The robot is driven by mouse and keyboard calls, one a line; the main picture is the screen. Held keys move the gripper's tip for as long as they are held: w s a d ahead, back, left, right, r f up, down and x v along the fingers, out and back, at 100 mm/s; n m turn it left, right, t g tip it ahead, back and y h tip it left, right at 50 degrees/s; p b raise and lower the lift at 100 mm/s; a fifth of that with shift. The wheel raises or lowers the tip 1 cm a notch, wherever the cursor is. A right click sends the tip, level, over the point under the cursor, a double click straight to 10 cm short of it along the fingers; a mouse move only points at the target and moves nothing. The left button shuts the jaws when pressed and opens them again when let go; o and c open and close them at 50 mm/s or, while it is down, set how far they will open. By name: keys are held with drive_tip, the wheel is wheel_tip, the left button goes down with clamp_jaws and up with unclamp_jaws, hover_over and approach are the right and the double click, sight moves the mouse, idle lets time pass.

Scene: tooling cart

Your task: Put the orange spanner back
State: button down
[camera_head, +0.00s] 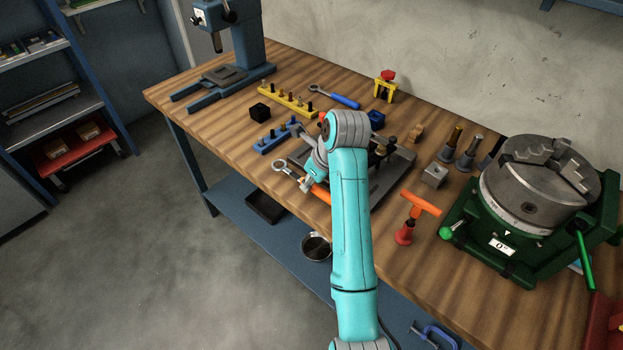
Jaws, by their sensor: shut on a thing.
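The orange spanner has a grey ring end (281,168) and an orange handle (320,193). It shows near the front edge of the wooden bench, left of my turquoise arm. My gripper (305,184) is shut on the spanner around its middle, between the ring end and the orange handle. The far end of the handle is hidden behind my arm. I cannot tell whether the spanner touches the bench or hangs just above it. A blue-handled spanner (336,97) lies farther back on the bench.
A grey plate fixture (391,175) lies partly behind my arm. A blue block with pegs (272,141), a black cube (260,111) and a yellow rack (287,101) stand left. An orange T-handle tool (420,202) and a green-based chuck (535,185) stand right.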

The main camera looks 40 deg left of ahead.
drive_tip(key=shift+f, duration=0.45)
drive_tip(key=c, duration=0.9)
unclamp_jaws()
